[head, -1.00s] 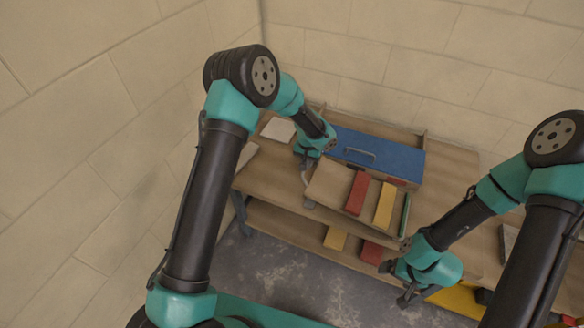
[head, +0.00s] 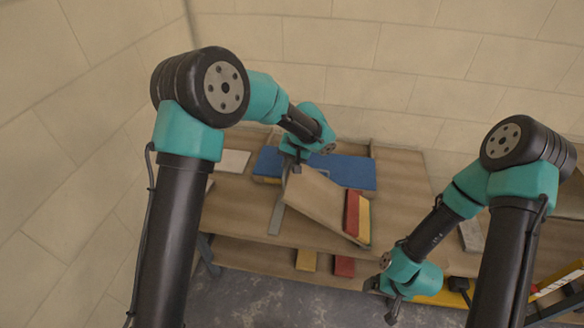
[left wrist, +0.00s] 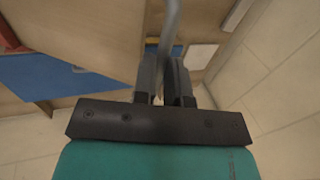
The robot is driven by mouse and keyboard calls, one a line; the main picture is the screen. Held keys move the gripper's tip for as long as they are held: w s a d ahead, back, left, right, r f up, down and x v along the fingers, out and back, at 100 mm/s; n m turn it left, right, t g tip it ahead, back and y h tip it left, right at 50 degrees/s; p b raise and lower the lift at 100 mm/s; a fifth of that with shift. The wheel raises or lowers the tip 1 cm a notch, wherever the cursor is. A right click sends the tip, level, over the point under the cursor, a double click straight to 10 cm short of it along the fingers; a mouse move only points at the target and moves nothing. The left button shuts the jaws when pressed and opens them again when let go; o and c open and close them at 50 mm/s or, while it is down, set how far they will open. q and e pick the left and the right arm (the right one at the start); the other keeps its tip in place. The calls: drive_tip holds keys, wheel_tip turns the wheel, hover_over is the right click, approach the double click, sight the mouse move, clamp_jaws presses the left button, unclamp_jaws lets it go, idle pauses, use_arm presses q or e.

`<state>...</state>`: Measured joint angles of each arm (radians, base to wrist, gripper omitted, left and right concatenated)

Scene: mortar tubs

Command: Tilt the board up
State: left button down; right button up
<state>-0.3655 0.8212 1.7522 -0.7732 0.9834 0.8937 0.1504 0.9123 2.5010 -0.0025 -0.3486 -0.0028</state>
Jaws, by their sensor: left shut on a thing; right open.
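The board (head: 315,198) is a brown panel, tilted with its left end raised and its right end low. A red block (head: 351,212) and a yellow block (head: 363,220) lie close together at its low end. My left gripper (head: 293,166) is shut at the raised left end. In the left wrist view, the fingers (left wrist: 167,78) close around a grey curved bar (left wrist: 171,28), which looks like the board's handle. My right gripper (head: 393,305) is open and empty, in front of the bench's front edge and apart from the board.
A blue panel (head: 350,172) lies behind the board on the wooden bench (head: 400,200). A white slab (head: 233,161) is at the back left. The bench right of the board is partly clear.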

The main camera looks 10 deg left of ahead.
use_arm(q)
drive_tip(key=shift+d+r, duration=0.3)
drive_tip(key=shift+d, duration=0.1)
drive_tip(key=c, duration=1.6)
unclamp_jaws()
drive_tip(key=shift+o, duration=0.6)
drive_tip(key=shift+d+r, duration=0.1)
drive_tip(key=shift+d, duration=0.15)
drive_tip(key=o, duration=0.3)
drive_tip(key=shift+a, duration=0.1)
drive_tip(key=v, duration=1.7)
drive_tip(key=shift+r, duration=0.1)
